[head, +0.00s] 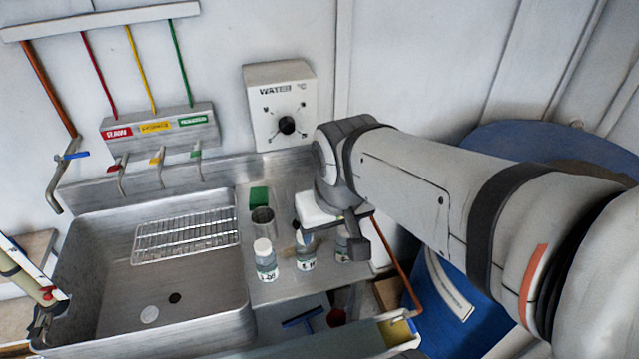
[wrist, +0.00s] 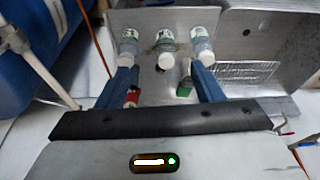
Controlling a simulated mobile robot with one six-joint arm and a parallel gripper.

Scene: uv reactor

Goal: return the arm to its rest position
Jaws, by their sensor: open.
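My arm reaches in from the right in the head view, and its wrist hangs over the steel drainboard (head: 258,290) beside the sink. My gripper (wrist: 165,76) shows in the wrist view with its two blue fingers spread apart. Nothing is clamped between them. In the head view my gripper is partly hidden by my own wrist. Three small white-capped bottles stand in a row on the drainboard: a left one (head: 266,262), a middle one (head: 305,252) and a right one (head: 343,248), partly covered by my gripper.
A metal cup (head: 263,222) and a green pad (head: 259,197) are behind the bottles. The sink (head: 110,285) with a wire rack (head: 186,236) lies left. A water control box (head: 283,105) is on the wall. A blue drum (head: 545,145) stands right.

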